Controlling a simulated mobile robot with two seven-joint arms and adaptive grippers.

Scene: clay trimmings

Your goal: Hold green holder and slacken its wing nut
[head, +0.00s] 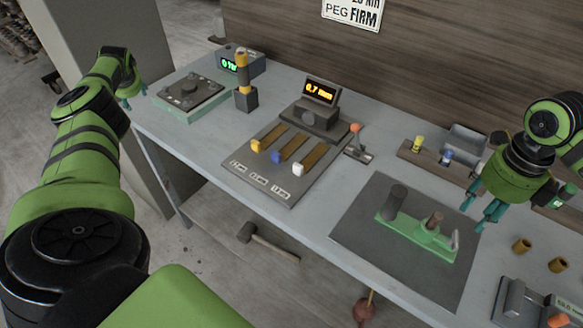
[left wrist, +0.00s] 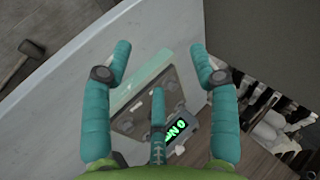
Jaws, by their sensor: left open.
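The green holder (head: 412,233) lies on a dark mat (head: 360,240) at the front right of the bench. A dark upright cylinder (head: 393,203) stands at its left end and a brown peg (head: 435,220) near its right. A small light-grey upright piece (head: 455,240) at its right end may be the wing nut; it is too small to be sure. My right gripper (head: 482,211) is open and empty, above and to the right of the holder, apart from it. My left gripper (head: 132,96) is open and empty at the bench's far left, well away from the holder; its fingers show in the left wrist view (left wrist: 157,90).
A dark-topped device on a green base (head: 190,92) stands near my left gripper. A yellow-topped post (head: 243,82), a gauge (head: 318,105) and a slotted board (head: 270,165) fill the middle. Small brown cups (head: 522,245) lie right of the mat. A mallet (head: 265,240) lies below the bench.

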